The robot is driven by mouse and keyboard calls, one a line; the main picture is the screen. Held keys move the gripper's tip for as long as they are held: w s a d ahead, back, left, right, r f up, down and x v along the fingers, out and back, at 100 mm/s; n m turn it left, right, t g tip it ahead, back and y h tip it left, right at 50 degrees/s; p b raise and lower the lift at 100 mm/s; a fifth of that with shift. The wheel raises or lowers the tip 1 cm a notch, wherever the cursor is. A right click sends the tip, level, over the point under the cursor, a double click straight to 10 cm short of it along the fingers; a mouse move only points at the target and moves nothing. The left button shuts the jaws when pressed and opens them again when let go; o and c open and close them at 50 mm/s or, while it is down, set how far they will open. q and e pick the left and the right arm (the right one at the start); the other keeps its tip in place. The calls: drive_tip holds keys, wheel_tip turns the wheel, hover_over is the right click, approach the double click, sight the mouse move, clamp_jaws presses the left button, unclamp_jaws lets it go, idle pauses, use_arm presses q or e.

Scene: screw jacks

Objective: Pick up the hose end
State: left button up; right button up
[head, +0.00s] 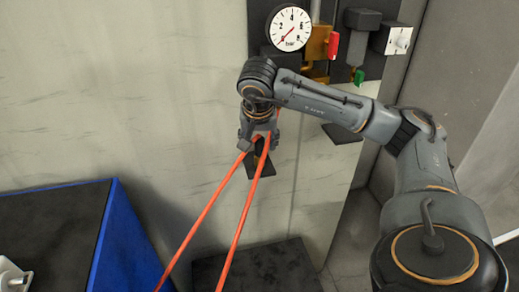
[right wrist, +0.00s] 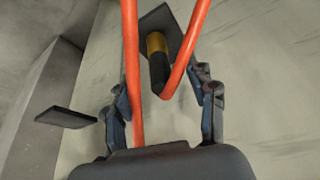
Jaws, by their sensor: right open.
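The orange hose (head: 240,220) shows as two strands running up from the lower left to my right gripper (head: 258,140). In the right wrist view, the hose (right wrist: 132,60) crosses between the spread fingers of my right gripper (right wrist: 160,92). The hose end, black with a brass-coloured band (right wrist: 157,66), appears between the fingers, in front of a dark plate (right wrist: 178,28). My right gripper is open, and neither finger visibly clamps the hose end. In the head view the gripper hides the hose end. My left gripper is out of view.
A pressure gauge (head: 289,28), a red-handled valve (head: 333,45) and a green-handled valve (head: 359,76) are on the wall panel above my right arm. A dark blue-edged table (head: 115,235) stands at lower left. A dark block (head: 262,268) is below.

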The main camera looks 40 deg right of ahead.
sight(260, 153)
drive_tip(key=p+x, duration=0.2)
drive_tip(key=x, duration=0.3)
drive_tip(key=shift+s+d+f, duration=0.1)
drive_tip(key=shift+d+f, duration=0.05)
drive_tip(key=shift+f, duration=0.35)
clamp_jaws()
